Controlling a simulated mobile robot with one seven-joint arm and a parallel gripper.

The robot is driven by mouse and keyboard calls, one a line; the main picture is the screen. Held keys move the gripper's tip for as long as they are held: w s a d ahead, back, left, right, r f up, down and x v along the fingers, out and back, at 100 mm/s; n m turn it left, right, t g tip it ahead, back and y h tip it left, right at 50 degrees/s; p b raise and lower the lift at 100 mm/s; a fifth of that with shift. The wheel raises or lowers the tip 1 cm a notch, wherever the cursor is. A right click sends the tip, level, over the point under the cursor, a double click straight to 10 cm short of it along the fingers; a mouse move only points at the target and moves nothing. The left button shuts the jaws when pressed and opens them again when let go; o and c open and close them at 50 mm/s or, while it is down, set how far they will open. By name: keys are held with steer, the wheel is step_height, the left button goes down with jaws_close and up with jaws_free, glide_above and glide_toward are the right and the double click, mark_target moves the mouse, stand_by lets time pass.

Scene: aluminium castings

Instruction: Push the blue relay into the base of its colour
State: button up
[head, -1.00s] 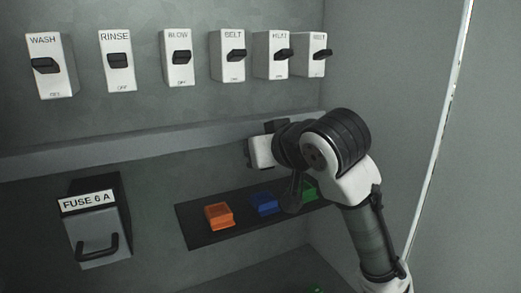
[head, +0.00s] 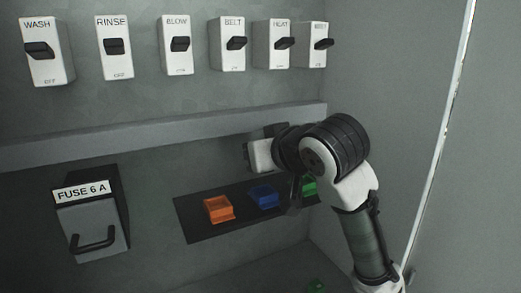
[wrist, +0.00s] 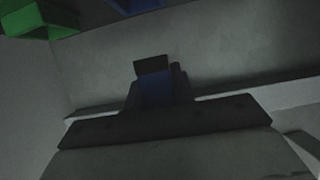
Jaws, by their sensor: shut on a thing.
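The blue relay (wrist: 156,90) is between the fingers of my gripper (wrist: 158,92) in the wrist view, with a dark part across its far end. My gripper is shut on it. The blue base (head: 264,196) sits in the middle of a dark strip, between the orange and green bases. The blue base also shows at the top edge of the wrist view (wrist: 135,5), apart from the relay. In the head view the relay is not visible, and my arm covers part of the green base.
The orange base (head: 218,209) and green base (head: 309,187) flank the blue one on the dark strip (head: 200,236). A grey ledge (head: 130,135) runs above, under a row of switches. A fuse box (head: 92,215) stands left. A small green thing (head: 317,286) lies low.

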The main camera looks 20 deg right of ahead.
mark_target(260, 194)
steer(key=shift+f+b, duration=0.95)
steer(key=shift+f, duration=0.7)
steer(key=shift+f+b, duration=0.7)
steer(key=shift+f, duration=0.65)
stand_by(0.6)
steer(key=o, duration=1)
steer(key=shift+o, duration=0.2)
steer(key=a+b+v, duration=0.1)
steer(key=b+v, duration=0.1)
steer(key=v, duration=1.1)
steer(key=shift+s+d, duration=0.4)
steer(key=shift+d, duration=0.1)
steer(key=shift+r, duration=0.1)
